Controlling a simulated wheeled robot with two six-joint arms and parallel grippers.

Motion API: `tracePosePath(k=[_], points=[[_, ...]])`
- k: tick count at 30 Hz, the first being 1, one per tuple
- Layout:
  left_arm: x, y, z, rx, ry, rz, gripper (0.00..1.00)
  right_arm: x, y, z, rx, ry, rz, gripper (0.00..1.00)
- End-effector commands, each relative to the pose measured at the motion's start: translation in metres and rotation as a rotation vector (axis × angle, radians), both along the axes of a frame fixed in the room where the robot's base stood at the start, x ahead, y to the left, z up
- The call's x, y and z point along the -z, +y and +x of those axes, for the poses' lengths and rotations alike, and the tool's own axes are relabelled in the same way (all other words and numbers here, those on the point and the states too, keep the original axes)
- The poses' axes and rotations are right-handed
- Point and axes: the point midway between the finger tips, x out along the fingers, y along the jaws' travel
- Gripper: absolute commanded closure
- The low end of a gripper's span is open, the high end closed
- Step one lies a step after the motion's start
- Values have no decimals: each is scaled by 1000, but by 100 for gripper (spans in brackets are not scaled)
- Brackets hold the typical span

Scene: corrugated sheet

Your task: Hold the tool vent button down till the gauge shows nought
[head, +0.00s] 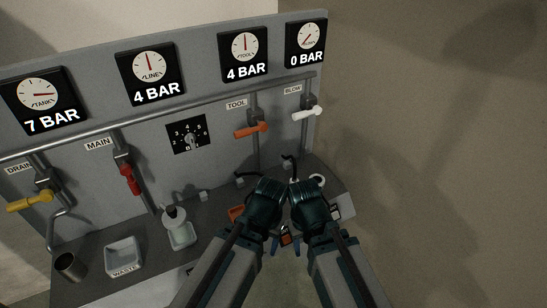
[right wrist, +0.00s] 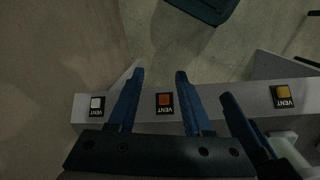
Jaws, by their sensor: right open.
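The tool gauge (head: 243,46) reads 4 BAR. The orange vent button (right wrist: 165,100), matching the orange tool valve handle (head: 251,129), is on the bench's front face. In the right wrist view it lies between the fingers of my open right gripper (right wrist: 160,75). I cannot tell whether a finger touches it. In the head view the right gripper (head: 287,248) hides part of that front edge. My left gripper (head: 268,238) is close beside it, mostly hidden; one finger shows at the right in the right wrist view (right wrist: 238,112).
A white vent button (right wrist: 97,103) and a yellow vent button (right wrist: 283,92) flank the orange one. The tank gauge (head: 42,97) reads 7 BAR, line (head: 150,70) 4 BAR, blow (head: 306,40) 0 BAR. A waste tray (head: 124,257) and a cup (head: 70,265) stand left.

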Motion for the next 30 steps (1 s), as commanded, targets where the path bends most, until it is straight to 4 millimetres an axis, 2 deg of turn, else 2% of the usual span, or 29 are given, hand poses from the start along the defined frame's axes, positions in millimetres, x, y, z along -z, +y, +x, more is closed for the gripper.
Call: tracePosePath(k=[13,21,30], points=[[0,0,0,0,0,0,37,0,0,0,0,0,0,50],[0,0,0,0,0,0,37,0,0,0,0,0,0,99],[0,0,0,0,0,0,37,0,0,0,0,0,0,100]])
